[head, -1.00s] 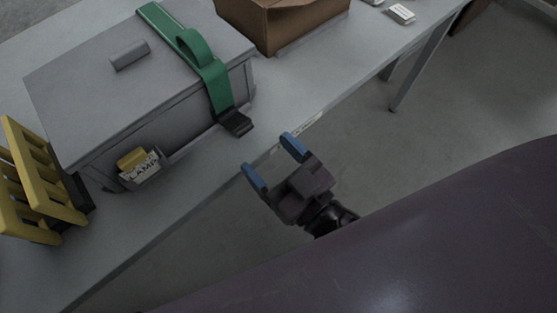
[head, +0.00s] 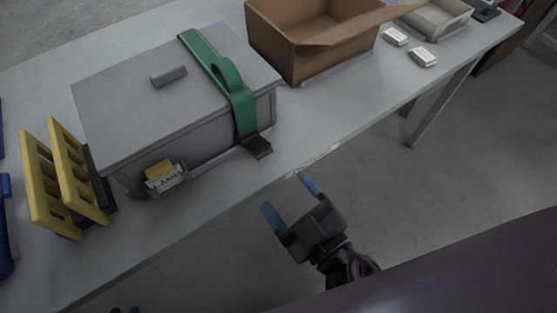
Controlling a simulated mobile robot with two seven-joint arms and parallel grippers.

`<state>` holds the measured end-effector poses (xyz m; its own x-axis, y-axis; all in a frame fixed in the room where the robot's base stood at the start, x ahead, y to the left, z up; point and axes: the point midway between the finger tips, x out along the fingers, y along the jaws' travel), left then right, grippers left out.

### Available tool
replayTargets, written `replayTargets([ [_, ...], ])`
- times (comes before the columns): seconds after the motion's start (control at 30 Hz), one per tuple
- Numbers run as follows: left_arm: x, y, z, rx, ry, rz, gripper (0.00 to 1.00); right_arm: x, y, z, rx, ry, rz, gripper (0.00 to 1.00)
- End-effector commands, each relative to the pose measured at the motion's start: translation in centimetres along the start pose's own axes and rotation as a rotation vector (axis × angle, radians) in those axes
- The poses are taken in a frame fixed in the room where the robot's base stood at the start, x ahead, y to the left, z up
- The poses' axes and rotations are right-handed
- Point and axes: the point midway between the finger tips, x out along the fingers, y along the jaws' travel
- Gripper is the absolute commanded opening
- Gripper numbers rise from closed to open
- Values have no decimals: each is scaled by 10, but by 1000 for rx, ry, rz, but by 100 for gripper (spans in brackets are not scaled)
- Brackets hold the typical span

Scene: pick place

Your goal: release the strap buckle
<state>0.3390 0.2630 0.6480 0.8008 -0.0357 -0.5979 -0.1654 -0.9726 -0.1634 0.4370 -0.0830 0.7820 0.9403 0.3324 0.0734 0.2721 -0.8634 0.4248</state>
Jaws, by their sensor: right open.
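A green strap (head: 203,54) runs over the lid of a grey box (head: 128,99) on the table. It stands up in a loop on the lid and hangs down the front side. The black buckle (head: 257,147) is at the strap's lower end, by the foot of the box, sticking out towards the table edge. My right gripper (head: 289,202) is open and empty, with blue fingertips pointing towards the table. It is in front of the table's front edge, apart from the buckle. My left gripper is not visible.
A yellow rack (head: 66,172) stands left of the box. An open cardboard box (head: 302,52), small white blocks (head: 424,58) and a light tray (head: 438,20) are at the right. The table front (head: 212,190) is bare.

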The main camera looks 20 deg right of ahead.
Motion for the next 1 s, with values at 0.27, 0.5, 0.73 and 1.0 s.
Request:
replayTargets([
  [0.27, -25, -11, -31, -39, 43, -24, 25, 0, 1, -19, -848, -17, -41, 72],
  [0.5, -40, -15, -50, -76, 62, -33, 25, -7, 5, -21, -1587, -27, -71, 72],
  [0.73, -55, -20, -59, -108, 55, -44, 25, -17, 13, -20, -2240, -22, -90, 72],
  [1.0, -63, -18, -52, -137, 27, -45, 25, -26, 16, -16, -2658, -6, -103, 72],
])
